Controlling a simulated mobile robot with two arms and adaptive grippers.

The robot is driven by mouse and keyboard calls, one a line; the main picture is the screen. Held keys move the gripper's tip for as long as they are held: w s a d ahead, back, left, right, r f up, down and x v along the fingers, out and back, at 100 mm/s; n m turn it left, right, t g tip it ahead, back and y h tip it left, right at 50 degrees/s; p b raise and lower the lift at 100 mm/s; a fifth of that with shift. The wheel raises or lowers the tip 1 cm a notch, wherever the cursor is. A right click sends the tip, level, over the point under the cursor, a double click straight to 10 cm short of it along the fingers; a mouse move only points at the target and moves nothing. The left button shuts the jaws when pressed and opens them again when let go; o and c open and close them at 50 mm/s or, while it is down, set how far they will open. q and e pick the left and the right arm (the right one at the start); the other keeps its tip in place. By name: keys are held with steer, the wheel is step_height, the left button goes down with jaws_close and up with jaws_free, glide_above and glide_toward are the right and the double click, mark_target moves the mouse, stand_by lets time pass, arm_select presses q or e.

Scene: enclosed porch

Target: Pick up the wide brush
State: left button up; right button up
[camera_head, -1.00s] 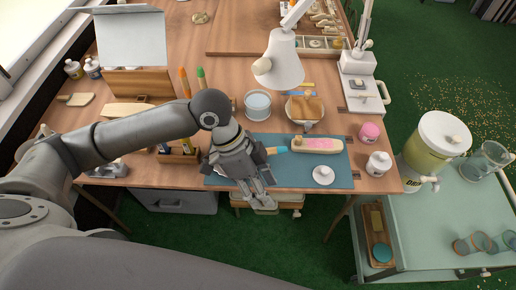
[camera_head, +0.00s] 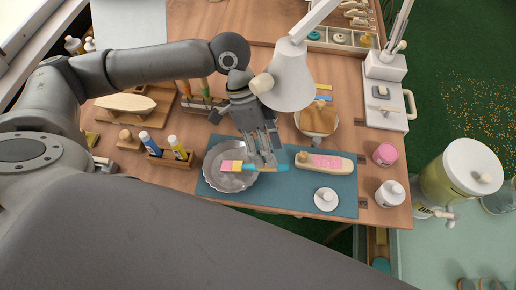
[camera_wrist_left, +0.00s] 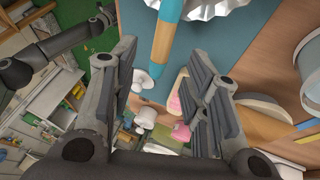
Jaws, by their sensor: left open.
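The brush (camera_head: 237,167), with a pink-and-orange left part and a blue handle on the right, lies across the fluted metal dish (camera_head: 212,181) on the blue mat (camera_head: 280,195). I take it to be the wide brush. My left gripper (camera_head: 263,160) is open, pointing down above the blue handle, with its tips close to it in the picture; I cannot tell whether they touch. In the left wrist view my fingers (camera_wrist_left: 160,78) stand apart, and a blue and wooden handle (camera_wrist_left: 163,42) shows between and beyond them.
A wooden block with a pink top (camera_head: 326,163) and a small white lidded piece (camera_head: 326,199) lie right of the brush. A white lamp (camera_head: 290,77) hangs close beside my left gripper. A bottle rack (camera_head: 172,158) stands left of the dish. The mat's front strip is clear.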

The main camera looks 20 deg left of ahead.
arm_select(q)
steer(key=shift+s+x, duration=0.2)
steer(key=shift+x, duration=0.8)
steer(key=x, duration=0.3)
steer(key=shift+a+f, duration=0.15)
steer(key=shift+f, duration=0.45)
jaws_close()
arm_select(e)
steer(key=shift+s+a, duration=0.2)
steer(key=shift+s, duration=0.2)
